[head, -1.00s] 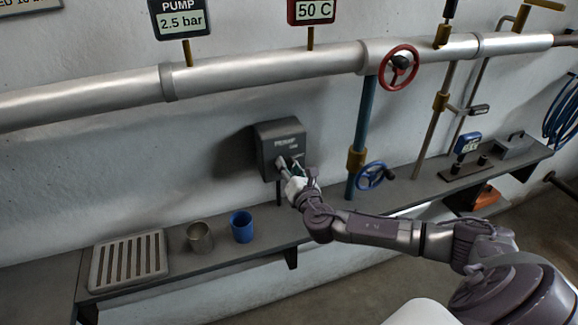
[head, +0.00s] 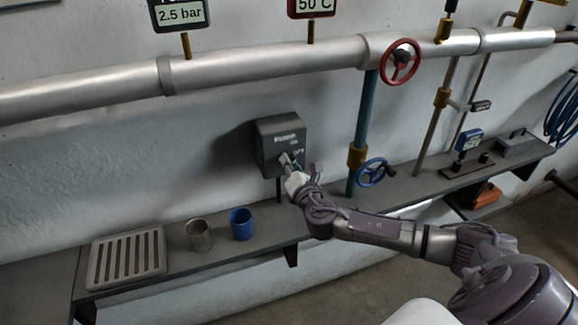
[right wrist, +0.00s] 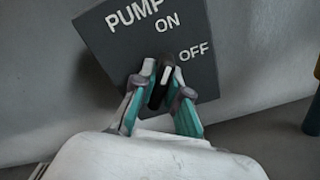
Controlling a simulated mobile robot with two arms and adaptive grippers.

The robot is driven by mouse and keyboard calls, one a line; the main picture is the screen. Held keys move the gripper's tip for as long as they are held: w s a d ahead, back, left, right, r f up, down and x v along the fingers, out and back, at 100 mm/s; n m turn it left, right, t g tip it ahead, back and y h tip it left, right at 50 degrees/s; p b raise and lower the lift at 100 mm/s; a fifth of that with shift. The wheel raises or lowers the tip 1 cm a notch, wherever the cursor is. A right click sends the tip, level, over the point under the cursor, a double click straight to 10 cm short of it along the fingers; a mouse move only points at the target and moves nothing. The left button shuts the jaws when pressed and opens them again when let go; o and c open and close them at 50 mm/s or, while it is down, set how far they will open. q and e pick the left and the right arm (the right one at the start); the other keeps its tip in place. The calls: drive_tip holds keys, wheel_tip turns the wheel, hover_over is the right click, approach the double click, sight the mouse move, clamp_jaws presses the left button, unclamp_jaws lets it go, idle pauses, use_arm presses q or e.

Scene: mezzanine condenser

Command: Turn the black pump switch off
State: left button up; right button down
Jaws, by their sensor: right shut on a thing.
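The pump switch box (head: 281,134) is a dark grey box on the wall above the shelf. In the right wrist view the box (right wrist: 120,48) shows the words PUMP, ON and OFF. Its black switch knob (right wrist: 158,88) has a white mark and sits between the fingers of my right gripper (right wrist: 165,85). The fingers are shut on the knob. The white mark points up in that view, between the ON and OFF words. In the head view my right gripper (head: 288,163) is at the front of the box and hides most of the knob. My left gripper is not in view.
A blue cup (head: 241,225), a metal cup (head: 199,235) and a slotted tray (head: 127,258) stand on the shelf left of the box. A blue handwheel (head: 373,173) is close to the right of my gripper. A red handwheel (head: 400,62) is higher on the pipe.

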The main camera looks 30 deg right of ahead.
drive_tip(key=m+b, duration=0.2)
drive_tip(key=shift+f+m, duration=0.25)
drive_tip(key=shift+m, duration=0.15)
drive_tip(key=m+b, duration=0.1)
drive_tip(key=m, duration=0.1)
drive_tip(key=shift+m+b, duration=0.3)
drive_tip(key=m+b, duration=0.1)
drive_tip(key=m, duration=0.3)
drive_tip(key=shift+r+m+b, duration=0.15)
drive_tip(key=shift+m+b, duration=0.15)
drive_tip(key=shift+m, duration=0.1)
drive_tip(key=c, duration=1.2)
unclamp_jaws()
